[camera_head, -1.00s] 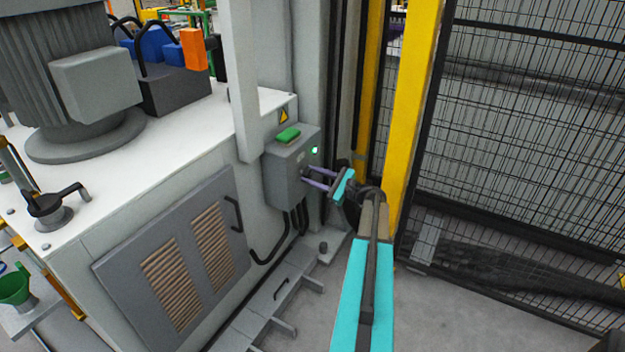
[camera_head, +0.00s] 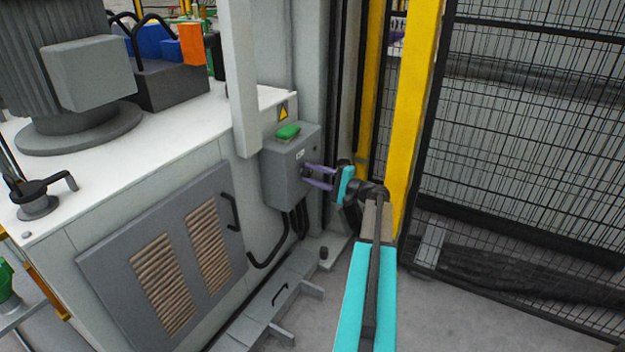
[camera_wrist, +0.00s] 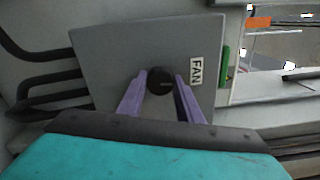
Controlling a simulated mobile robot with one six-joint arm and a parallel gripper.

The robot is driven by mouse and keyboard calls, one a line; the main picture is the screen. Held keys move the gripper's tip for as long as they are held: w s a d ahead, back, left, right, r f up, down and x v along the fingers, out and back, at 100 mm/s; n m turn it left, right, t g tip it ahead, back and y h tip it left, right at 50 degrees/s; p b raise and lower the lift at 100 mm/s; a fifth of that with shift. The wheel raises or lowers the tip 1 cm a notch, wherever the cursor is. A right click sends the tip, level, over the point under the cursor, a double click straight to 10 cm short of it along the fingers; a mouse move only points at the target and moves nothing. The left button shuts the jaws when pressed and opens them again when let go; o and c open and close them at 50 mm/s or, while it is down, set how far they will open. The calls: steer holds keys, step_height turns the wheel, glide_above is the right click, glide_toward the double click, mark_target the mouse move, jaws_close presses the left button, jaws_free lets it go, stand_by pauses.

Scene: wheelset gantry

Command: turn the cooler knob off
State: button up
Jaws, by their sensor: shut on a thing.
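The cooler knob is a small black round knob (camera_wrist: 159,81) on the face of a grey control box (camera_head: 284,178). In the wrist view it sits beside a white label reading FAN (camera_wrist: 196,71). My gripper (camera_head: 306,178) reaches the box from the right, its two purple fingers on either side of the knob. It also shows in the wrist view (camera_wrist: 160,84), shut on the knob. In the head view the knob is mostly hidden by the fingers. No lit green lamp shows on the box face now.
The box is beside a white-topped cabinet (camera_head: 190,150) with a louvred grey door (camera_head: 160,262). A green block (camera_head: 288,131) lies on the box. A yellow post (camera_head: 413,100) and black mesh fence (camera_head: 540,130) stand close to the right of my arm. Cables hang below the box.

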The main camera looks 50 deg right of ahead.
steer(key=shift+n, duration=0.6)
steer(key=o, duration=1)
steer(key=shift+o, duration=0.2)
steer(key=p+v, duration=0.2)
steer(key=v, duration=1.2)
steer(key=shift+p, duration=0.3)
steer(key=shift+w+a+f, duration=0.1)
